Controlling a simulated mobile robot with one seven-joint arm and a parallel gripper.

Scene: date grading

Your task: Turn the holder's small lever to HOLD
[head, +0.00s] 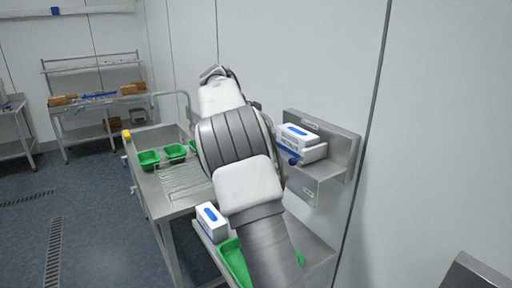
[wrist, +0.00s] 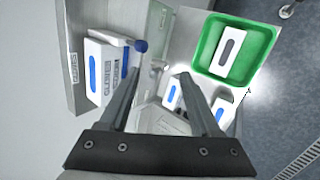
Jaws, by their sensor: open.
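The holder (head: 348,150) is a metal bracket on the wall at centre right in the head view. It carries a white box (head: 293,134) with a blue oval. A small blue lever knob (head: 294,160) shows below the box. In the wrist view the same box (wrist: 103,72) stands at the left, and the blue knob (wrist: 141,46) is just beyond my left finger. My arm hides the gripper in the head view. I cannot read a HOLD mark.
A green tray (wrist: 204,66) with a white box (wrist: 232,50) lies at the wrist view's upper right. More white boxes (wrist: 172,95) lie below. In the head view, a metal table (head: 177,200) bears green trays (head: 149,160) left of my arm. Floor is clear at far left.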

